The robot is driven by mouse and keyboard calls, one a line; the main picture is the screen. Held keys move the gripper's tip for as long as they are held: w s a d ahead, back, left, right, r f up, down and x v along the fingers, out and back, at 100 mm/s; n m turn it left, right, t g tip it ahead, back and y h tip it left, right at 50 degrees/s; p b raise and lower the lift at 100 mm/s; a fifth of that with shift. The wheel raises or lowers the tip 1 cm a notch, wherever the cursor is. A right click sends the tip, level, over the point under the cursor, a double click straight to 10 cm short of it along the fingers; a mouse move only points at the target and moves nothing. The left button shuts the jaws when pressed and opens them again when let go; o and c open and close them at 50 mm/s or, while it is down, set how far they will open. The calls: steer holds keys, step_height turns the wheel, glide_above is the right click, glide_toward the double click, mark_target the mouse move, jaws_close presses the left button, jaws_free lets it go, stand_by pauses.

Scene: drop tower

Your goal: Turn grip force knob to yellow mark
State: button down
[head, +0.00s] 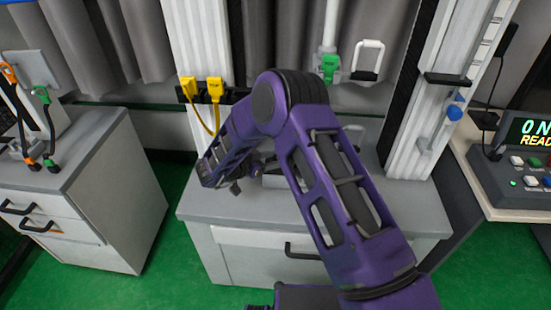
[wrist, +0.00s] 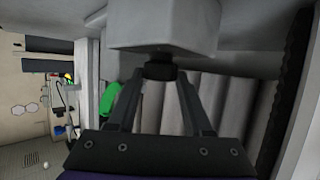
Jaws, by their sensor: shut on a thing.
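The knob (wrist: 160,69) is a dark, short cylinder on the face of a light grey box (wrist: 165,30) in the wrist view. My gripper (wrist: 161,78) has its two dark fingers on either side of the knob and is shut on it. No yellow mark or pointer on the knob can be made out. In the head view my purple arm bends down over the grey bench, and my fingertips and the knob are hidden. Part of a grey box (head: 273,181) shows behind my arm.
The grey bench (head: 425,218) stands between two white columns. Yellow connectors (head: 215,89) with a cable hang at its back left. A green clamp (head: 329,66) hangs on a rod behind. A control console (head: 520,170) is at right, a cabinet (head: 110,200) at left.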

stand_by(0.4)
steer(key=shift+c, duration=1.7)
jaws_free()
steer(key=p+v, duration=0.2)
steer(key=v, duration=1.5)
steer(key=shift+a, duration=0.2)
steer(key=shift+r, duration=0.15)
